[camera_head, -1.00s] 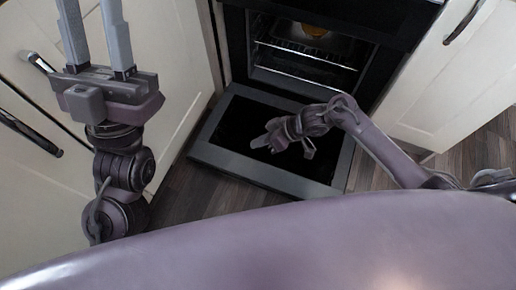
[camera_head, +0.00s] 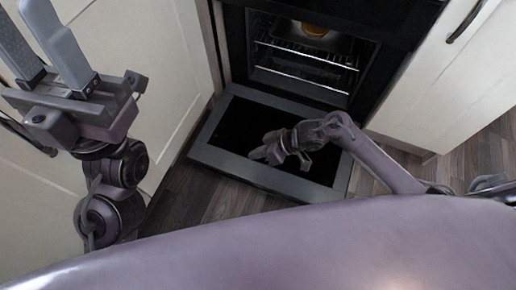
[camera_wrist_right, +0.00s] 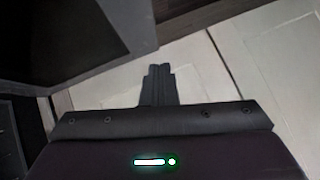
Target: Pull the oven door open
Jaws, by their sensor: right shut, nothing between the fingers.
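The oven door (camera_head: 290,184) is swung down and lies open, about flat, in front of the oven (camera_head: 235,48). Its dark inner panel faces up within a grey frame. My right gripper (camera_head: 262,154) is over the door panel in the head view; I cannot tell if it touches it. In the right wrist view its fingers (camera_wrist_right: 158,70) are together with nothing between them, and the door edge (camera_wrist_right: 143,25) shows at upper left. My left gripper (camera_head: 17,12) is at the upper left by the cabinet, fingers apart and empty.
Inside the oven is a wire rack (camera_head: 305,58) with an orange-yellow item (camera_head: 315,29) above it. Cream cabinets stand left (camera_head: 150,60) and right (camera_head: 430,90) of the oven. Wooden floor (camera_head: 205,195) shows around the open door.

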